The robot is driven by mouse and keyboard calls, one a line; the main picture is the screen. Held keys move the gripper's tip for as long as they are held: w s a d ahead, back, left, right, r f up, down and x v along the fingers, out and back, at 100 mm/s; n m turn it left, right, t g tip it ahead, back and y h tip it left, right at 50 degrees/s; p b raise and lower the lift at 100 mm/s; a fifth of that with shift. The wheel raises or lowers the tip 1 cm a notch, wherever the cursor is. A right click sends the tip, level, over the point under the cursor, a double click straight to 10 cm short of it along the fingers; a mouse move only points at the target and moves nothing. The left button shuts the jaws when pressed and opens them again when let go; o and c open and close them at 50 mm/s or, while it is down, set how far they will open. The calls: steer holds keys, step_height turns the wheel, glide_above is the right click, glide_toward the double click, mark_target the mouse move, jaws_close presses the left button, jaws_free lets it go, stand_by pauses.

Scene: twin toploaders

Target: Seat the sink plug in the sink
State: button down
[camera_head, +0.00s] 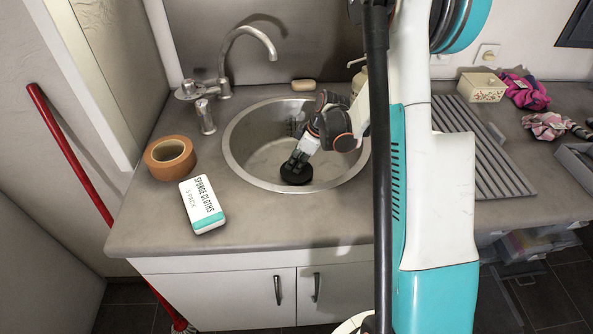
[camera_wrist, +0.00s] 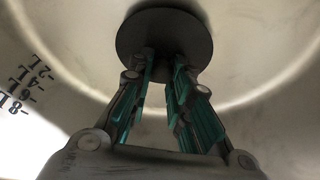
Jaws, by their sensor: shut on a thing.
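The sink (camera_head: 238,166) is a round metal basin in the counter, left of my arm. The sink plug (camera_head: 297,174) is a black disc low inside the basin, toward its front. My gripper (camera_head: 296,163) reaches down into the basin and is shut on the plug. In the wrist view the dark plug (camera_wrist: 133,38) lies beyond the fingertips, and my gripper (camera_wrist: 164,62) closes on its middle. The drain hole is not visible, and I cannot tell whether the plug touches the basin floor. Scale marks show on the basin wall at left in the wrist view.
A curved tap (camera_head: 246,35) stands behind the sink. A roll of brown tape (camera_head: 160,170) and a pack of sponge cloths (camera_head: 201,204) lie on the counter at left. Soap (camera_head: 303,85) sits behind the basin. A ridged drainer (camera_head: 490,160) is at right.

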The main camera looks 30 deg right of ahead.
steer(key=shift+f, duration=0.5)
steer(key=c, duration=1.4)
jaws_free()
steer(key=v, duration=1.2)
steer(key=shift+a, duration=0.1)
